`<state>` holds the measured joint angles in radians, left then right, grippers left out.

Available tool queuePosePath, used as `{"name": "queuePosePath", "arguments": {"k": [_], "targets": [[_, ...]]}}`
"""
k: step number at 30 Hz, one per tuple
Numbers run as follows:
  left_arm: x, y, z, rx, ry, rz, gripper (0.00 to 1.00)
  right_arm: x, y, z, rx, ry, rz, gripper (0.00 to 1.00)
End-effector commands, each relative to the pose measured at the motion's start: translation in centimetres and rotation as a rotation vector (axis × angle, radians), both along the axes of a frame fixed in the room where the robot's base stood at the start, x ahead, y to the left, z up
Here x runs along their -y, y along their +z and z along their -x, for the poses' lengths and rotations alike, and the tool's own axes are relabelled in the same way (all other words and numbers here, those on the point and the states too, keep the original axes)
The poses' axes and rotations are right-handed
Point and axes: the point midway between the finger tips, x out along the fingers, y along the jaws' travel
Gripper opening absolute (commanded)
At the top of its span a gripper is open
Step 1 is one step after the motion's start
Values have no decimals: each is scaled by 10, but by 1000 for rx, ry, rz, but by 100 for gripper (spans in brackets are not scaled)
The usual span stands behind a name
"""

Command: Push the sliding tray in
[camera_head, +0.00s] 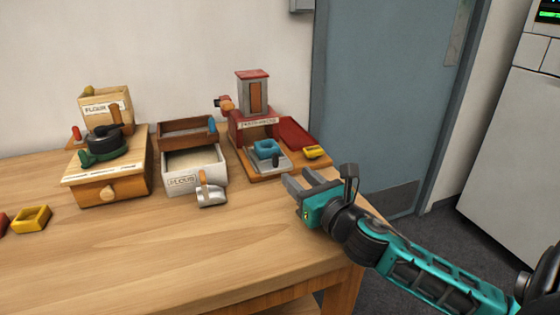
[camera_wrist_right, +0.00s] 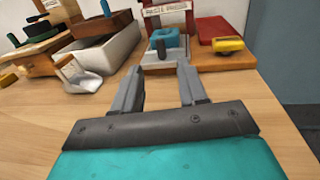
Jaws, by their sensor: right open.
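The red press (camera_head: 252,122) stands at the back of the table, on a wooden base. Its grey sliding tray (camera_head: 258,163) sticks out at the front, with a blue square cup (camera_head: 266,147) on it and a dark knob (camera_head: 276,160) at its front edge. In the right wrist view the blue cup (camera_wrist_right: 165,37) and the tray (camera_wrist_right: 150,57) lie just beyond my fingertips. My right gripper (camera_head: 298,182) is open and empty, low over the table in front of the tray. From these views I cannot tell whether it touches the tray. My left gripper is not in view.
A yellow scoop-like piece (camera_head: 313,152) and a red tray (camera_head: 296,136) lie right of the press. A yellow box (camera_head: 31,219) sits far left. The table front (camera_head: 170,250) is clear.

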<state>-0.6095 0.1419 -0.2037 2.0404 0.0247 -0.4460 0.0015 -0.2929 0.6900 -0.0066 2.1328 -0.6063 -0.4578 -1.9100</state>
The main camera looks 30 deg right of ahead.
Motion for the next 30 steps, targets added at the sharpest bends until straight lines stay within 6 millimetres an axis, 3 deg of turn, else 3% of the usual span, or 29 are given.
{"name": "queuePosePath", "arguments": {"k": [15,21,30], "targets": [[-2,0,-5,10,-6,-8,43,6,0,-72,1,-2,0,42],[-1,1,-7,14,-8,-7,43,7,0,-83,0,0,0,42],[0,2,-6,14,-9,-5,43,7,0,-85,-1,0,1,42]]}}
